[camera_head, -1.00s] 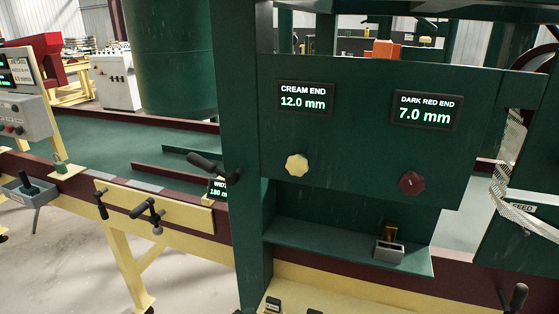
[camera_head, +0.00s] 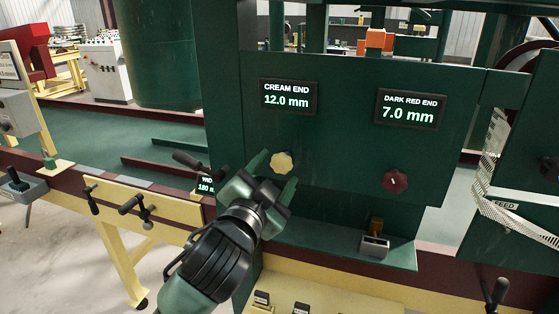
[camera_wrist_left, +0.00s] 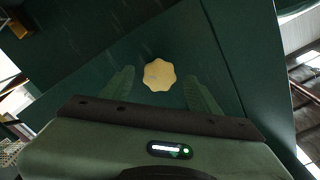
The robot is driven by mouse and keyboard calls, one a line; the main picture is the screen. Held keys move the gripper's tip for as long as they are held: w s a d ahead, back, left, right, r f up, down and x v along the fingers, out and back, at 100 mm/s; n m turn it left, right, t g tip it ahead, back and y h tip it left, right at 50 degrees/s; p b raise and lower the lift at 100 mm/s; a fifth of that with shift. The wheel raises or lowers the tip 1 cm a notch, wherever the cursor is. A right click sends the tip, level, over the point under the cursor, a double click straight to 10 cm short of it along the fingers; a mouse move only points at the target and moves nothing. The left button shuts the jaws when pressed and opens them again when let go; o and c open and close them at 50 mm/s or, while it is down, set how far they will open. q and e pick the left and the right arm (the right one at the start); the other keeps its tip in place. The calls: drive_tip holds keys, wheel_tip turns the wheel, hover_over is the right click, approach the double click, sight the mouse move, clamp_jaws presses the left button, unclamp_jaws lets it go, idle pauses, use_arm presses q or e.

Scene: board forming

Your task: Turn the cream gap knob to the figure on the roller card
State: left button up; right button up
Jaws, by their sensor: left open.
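The cream gap knob (camera_head: 282,163) is a lobed knob on the green panel, below a display (camera_head: 288,96) that reads CREAM END 12.0 mm. My left gripper (camera_head: 270,178) is open just below and in front of the knob. In the left wrist view the knob (camera_wrist_left: 159,75) lies beyond and between the two spread green fingers (camera_wrist_left: 160,90), and I see no contact. The dark red knob (camera_head: 395,181) sits to the right, under a display (camera_head: 410,109) reading DARK RED END 7.0 mm. I cannot make out a roller card. My right gripper is not in view.
A green shelf (camera_head: 335,240) juts out below the panel and carries a small grey block with a brass piece (camera_head: 374,242). Black handles (camera_head: 130,205) stick out at the left. A width display (camera_head: 206,185) is partly hidden near my arm. Patterned strip hangs at the right.

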sight(279, 166)
use_arm(q)
drive_tip(key=x, duration=0.3)
drive_tip(key=shift+w+d+p, duration=0.1)
drive_tip(key=shift+w+p, duration=0.05)
drive_tip(key=shift+p, duration=0.15)
drive_tip(key=shift+w, duration=0.2)
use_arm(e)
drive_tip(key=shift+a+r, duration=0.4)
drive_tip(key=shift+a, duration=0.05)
use_arm(q)
clamp_jaws()
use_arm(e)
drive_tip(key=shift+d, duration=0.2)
use_arm(q)
drive_tip(key=shift+n, duration=0.4)
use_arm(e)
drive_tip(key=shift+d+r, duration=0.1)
use_arm(q)
drive_tip(key=shift+n, duration=0.3)
drive_tip(key=shift+n+p, duration=0.85)
drive_tip(key=shift+n, duration=1.25)
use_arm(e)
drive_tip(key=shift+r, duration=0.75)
use_arm(q)
drive_tip(key=shift+d, duration=0.1)
